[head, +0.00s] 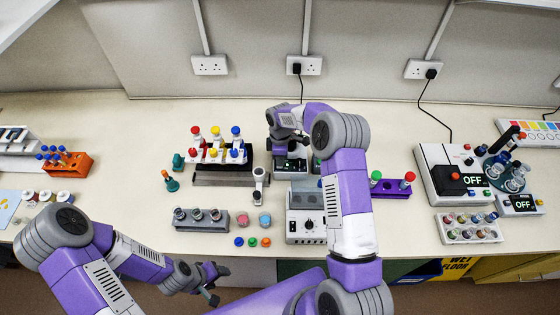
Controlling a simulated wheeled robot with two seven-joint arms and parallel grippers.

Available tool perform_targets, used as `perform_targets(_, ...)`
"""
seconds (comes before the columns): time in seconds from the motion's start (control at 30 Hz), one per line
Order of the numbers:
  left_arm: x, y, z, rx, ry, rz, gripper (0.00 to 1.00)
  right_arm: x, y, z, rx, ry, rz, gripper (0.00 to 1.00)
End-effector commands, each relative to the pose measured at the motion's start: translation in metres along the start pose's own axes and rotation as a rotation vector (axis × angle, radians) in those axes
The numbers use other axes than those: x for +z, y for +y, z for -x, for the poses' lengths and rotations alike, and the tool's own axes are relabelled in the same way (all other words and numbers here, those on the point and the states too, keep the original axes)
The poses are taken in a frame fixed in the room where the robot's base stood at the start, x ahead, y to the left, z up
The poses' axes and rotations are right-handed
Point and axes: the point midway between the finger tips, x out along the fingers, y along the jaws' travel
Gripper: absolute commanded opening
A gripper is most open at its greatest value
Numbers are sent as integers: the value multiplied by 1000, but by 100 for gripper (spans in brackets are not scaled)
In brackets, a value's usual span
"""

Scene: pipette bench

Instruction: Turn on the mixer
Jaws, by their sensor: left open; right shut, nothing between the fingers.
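Which device is the mixer I cannot tell for sure. A white box with a black dial (308,226) on its front stands at the middle of the bench, partly beside my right arm. Behind it is a device with a small dark lit display (291,164), mostly covered by my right gripper. My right gripper (288,142) is shut and empty, above that device; whether it touches it I cannot tell. My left gripper (217,282) is open and empty, low in front of the bench's front edge.
At right stand a white device reading OFF (437,160) and a smaller OFF display (520,205). A rack of coloured-cap tubes (224,176), a grey vial rack (203,226) and loose caps (252,242) lie left of centre. A purple rack (391,191) is right of my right arm.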

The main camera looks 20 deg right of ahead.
Motion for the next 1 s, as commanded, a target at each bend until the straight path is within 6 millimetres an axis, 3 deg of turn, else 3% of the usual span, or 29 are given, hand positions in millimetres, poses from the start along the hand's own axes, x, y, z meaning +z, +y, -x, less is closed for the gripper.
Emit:
perform_targets(0.53,0,1,2,0,0,0,60,-1,5,9,0,2,0,0)
perform_targets(0.77,1,9,25,0,0,0,60,0,-2,52,2,2,-1,0)
perform_targets(1.0,1,4,10,0,0,0,60,0,-12,100,3,3,-1,0)
